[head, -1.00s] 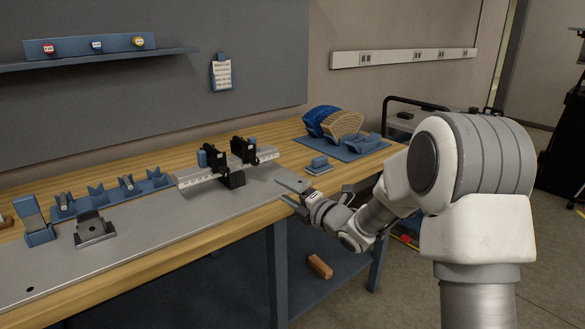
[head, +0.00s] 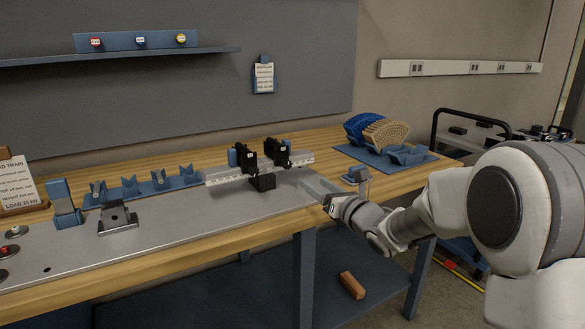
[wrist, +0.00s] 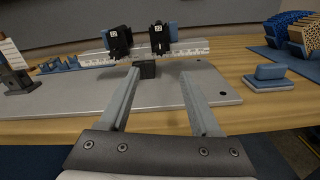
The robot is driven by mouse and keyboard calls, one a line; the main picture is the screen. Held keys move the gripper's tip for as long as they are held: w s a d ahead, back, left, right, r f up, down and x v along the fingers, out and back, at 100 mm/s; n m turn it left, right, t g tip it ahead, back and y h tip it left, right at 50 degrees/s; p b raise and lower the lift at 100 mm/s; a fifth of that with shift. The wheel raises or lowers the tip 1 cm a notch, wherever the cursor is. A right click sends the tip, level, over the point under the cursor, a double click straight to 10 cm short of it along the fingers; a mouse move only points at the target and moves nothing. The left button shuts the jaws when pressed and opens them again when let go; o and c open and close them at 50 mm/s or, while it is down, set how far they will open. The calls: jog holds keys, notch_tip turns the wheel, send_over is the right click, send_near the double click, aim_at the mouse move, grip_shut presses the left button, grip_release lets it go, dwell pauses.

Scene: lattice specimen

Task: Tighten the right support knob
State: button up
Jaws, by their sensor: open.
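Two black supports stand on a white graduated rail (head: 222,177); it also shows in the wrist view (wrist: 92,58). The right support (head: 277,153) also shows in the wrist view (wrist: 160,40), beside the left support (wrist: 117,42). Each has a blue part next to it. I cannot clearly make out the right support's knob. A dark block (wrist: 147,70) holds the rail above a grey plate. My gripper (head: 322,190) is at the plate's right end, in front of and right of the rail. In the wrist view my gripper (wrist: 158,76) is open and empty, its fingers pointing toward the fixture below the supports.
A small blue block (head: 356,174) lies close behind my gripper. A blue mat (head: 345,151) with blue and tan lattice pieces is at the back right. Blue V-shaped holders (head: 130,187) and a metal fixture (head: 118,219) stand left of the rail. The plate's front middle is clear.

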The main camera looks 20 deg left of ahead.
aim_at(288, 165)
jog(key=x, duration=1.4)
jog(key=shift+d, duration=0.1)
grip_shut()
